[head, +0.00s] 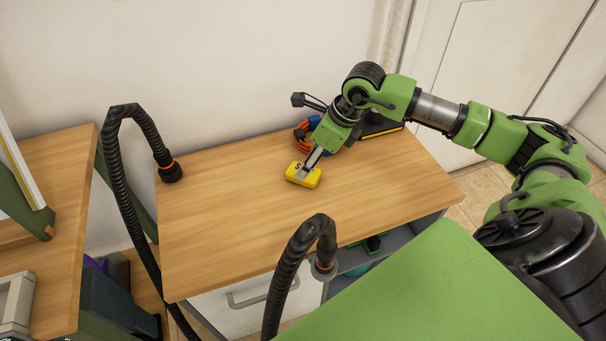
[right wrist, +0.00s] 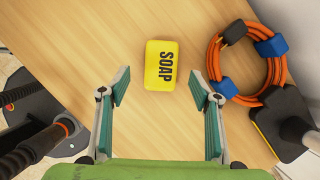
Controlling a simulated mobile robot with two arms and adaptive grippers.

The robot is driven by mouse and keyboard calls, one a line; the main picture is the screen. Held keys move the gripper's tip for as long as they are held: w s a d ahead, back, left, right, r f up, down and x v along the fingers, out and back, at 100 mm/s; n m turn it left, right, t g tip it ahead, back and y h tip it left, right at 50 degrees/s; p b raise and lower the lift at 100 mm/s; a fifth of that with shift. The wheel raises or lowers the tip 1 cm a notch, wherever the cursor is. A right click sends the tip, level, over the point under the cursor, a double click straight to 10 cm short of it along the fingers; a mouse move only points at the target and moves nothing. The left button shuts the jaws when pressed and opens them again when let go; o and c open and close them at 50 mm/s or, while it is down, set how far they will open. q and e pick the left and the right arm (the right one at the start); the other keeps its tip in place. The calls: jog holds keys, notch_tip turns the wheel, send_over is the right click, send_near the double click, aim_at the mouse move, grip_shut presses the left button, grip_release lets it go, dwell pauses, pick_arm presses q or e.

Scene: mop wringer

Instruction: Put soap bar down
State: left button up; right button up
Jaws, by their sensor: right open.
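The yellow soap bar (head: 303,175), marked SOAP in black, lies flat on the wooden tabletop (head: 225,215). In the right wrist view the soap (right wrist: 161,65) lies just beyond the fingertips, centred between them, and no finger touches it. My right gripper (head: 311,163) is above the table right at the soap in the head view. Its two fingers stand wide apart and empty in the right wrist view (right wrist: 158,92). My left gripper is not in view.
An orange cable coil with blue blocks (right wrist: 228,80) lies beside the soap, with a dark yellow-edged object (head: 378,127) next to it. Black hoses (head: 117,170) (head: 290,265) rise near the table's left and front. The tabletop's left half is clear. A wall stands behind.

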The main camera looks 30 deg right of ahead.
jog(key=x, duration=0.4)
jog(key=shift+d+f, duration=0.1)
jog(key=shift+f, duration=0.15)
jog(key=shift+w+f, duration=0.15)
jog(key=shift+f, duration=0.15)
jog(key=c, duration=1.3)
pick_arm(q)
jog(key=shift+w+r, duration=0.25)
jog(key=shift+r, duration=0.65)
pick_arm(e)
jog(key=shift+c, duration=0.3)
jog(key=shift+r, duration=0.2)
